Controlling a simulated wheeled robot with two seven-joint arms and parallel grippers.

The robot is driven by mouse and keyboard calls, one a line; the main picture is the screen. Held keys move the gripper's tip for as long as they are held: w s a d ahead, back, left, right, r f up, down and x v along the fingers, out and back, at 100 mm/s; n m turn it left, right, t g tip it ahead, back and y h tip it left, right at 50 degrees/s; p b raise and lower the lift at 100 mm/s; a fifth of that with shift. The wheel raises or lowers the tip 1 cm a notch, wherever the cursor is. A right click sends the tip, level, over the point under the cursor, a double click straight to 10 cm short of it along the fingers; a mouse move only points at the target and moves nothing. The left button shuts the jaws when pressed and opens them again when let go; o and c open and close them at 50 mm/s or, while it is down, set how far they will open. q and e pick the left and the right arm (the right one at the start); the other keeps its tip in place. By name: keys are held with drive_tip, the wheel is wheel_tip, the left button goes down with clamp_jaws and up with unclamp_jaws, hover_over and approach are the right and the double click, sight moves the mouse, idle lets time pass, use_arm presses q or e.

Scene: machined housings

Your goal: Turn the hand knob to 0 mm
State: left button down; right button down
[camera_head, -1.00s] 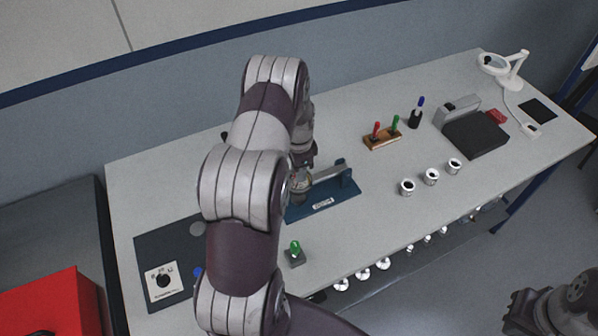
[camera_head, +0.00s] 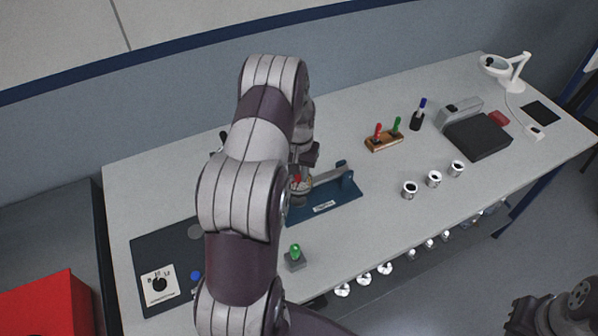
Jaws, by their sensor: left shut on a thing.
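My left gripper (camera_head: 303,168) is over the blue-based fixture (camera_head: 322,209) at the middle of the bench. It points down and is shut on the hand knob at the top of the fixture's round part (camera_head: 300,198). My arm and fingers hide most of the knob, and I cannot read its scale. A small red part (camera_head: 297,178) shows just below the fingers.
A green-topped block (camera_head: 294,258) stands in front. Silver cups (camera_head: 410,189), a wooden holder (camera_head: 384,142) and a dark box (camera_head: 477,136) are to the right.

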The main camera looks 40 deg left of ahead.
use_arm(q)
drive_tip(key=n, duration=0.4)
drive_tip(key=shift+n+b, duration=0.3)
drive_tip(key=shift+n, duration=2)
drive_tip(key=c, duration=0.9)
unclamp_jaws()
drive_tip(key=shift+c, duration=0.2)
drive_tip(key=shift+r, duration=0.1)
